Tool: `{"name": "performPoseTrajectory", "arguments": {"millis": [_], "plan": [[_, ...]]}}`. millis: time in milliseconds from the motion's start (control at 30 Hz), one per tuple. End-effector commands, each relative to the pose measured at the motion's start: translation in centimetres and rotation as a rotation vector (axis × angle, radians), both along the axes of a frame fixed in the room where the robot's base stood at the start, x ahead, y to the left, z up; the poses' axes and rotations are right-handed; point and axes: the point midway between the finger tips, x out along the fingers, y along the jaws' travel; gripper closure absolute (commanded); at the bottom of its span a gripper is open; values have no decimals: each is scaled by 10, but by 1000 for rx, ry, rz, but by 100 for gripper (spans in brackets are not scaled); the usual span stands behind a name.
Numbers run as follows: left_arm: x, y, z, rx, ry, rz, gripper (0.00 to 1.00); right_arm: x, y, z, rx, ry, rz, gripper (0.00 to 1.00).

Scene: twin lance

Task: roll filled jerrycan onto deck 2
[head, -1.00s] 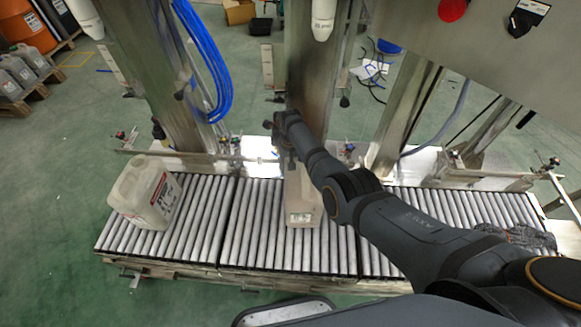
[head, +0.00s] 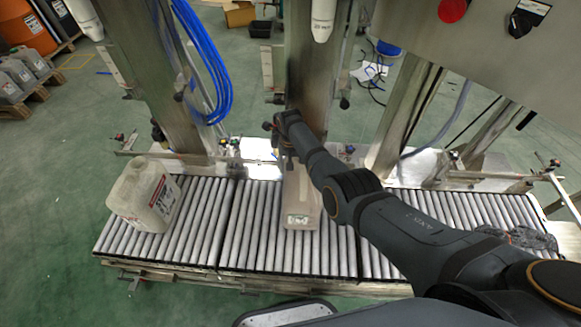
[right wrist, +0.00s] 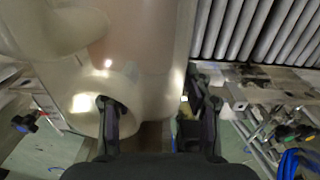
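A pale jerrycan (head: 300,205) stands on the middle roller deck (head: 248,235), partly hidden behind my right arm. A second whitish jerrycan (head: 143,195) with a red and white label stands on the left roller deck (head: 200,225). My right gripper (head: 279,128) is at the far, upper side of the middle jerrycan. In the right wrist view, the fingers of my right gripper (right wrist: 159,115) are spread apart. One overlaps the rounded opening of the pale jerrycan (right wrist: 140,50), the other is beside its edge; contact is unclear. My left gripper is not in view.
Filling nozzles, one at the top middle (head: 323,18), hang above the line. Steel posts (head: 305,80) and a back rail stand behind the rollers. Blue hoses (head: 215,75) hang at the left post. A dark lumpy item (head: 530,238) lies on the right deck (head: 480,207).

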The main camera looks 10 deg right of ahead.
Motion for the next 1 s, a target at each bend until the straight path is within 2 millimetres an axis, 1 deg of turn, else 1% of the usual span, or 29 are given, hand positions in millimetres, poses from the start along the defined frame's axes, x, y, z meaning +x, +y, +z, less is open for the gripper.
{"name": "performPoseTrajectory", "arguments": {"millis": [33, 100, 300, 333, 467, 567, 633, 800, 900, 1000], "plan": [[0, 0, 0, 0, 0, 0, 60, 0, 1, 0, 0, 1, 1, 39], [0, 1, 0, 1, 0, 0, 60, -1, 1, 0, 1, 2, 1, 31], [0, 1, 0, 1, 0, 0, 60, -1, 1, -1, 2, 3, 2, 31], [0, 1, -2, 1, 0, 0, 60, -6, 1, -8, 2, 14, 2, 31], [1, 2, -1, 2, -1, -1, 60, -5, 1, -4, 3, 12, 2, 31], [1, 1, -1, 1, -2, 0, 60, -3, 2, 8, 4, 7, 2, 31], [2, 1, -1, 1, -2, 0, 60, -3, 2, 20, 4, 5, 1, 31], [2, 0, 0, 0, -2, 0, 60, -2, 2, 67, 3, 1, 2, 31], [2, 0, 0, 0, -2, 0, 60, -2, 2, 89, 2, 2, 2, 31], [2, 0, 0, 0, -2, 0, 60, -1, 2, 106, 2, 1, 1, 31]]}}
